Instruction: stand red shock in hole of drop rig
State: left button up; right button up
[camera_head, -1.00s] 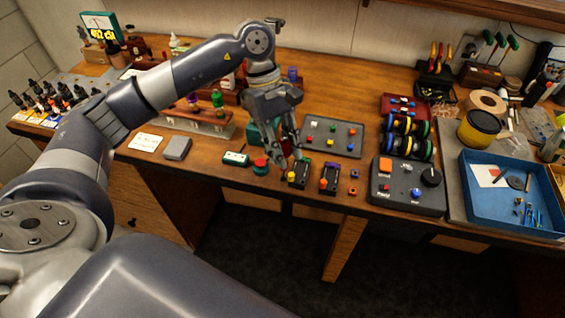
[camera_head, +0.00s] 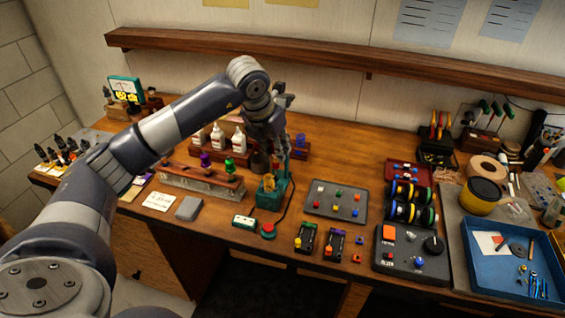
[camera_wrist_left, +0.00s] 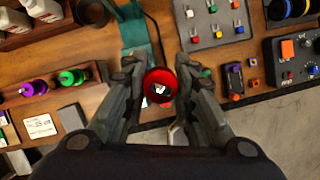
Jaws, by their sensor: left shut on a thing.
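My left gripper (camera_head: 275,150) is above the bench, over and behind a teal stand (camera_head: 270,196). In the head view the gripper hides the shock. I cannot make out an empty hole. My right gripper is out of view.
White bottles (camera_head: 218,138) stand behind the rack. A grey block (camera_head: 188,208) and a card (camera_head: 159,201) lie before it. A red button (camera_head: 267,229), dark holders (camera_head: 306,238) and a parts tray (camera_head: 318,204) are to the right. A shelf (camera_head: 250,50) runs along the wall.

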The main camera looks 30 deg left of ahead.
pick_arm(q)
jog(key=w+a+f+n+y, duration=0.2)
jog(key=a+f+n, duration=0.1)
jog(key=n, duration=0.3)
jog(key=shift+w+a+f+n, duration=0.25)
jog(key=shift+w+a+n, duration=0.05)
jog(key=shift+a, duration=0.35)
notch_tip(320, 180, down, 3)
jog(key=b, duration=0.3)
jog(key=shift+f, duration=0.1)
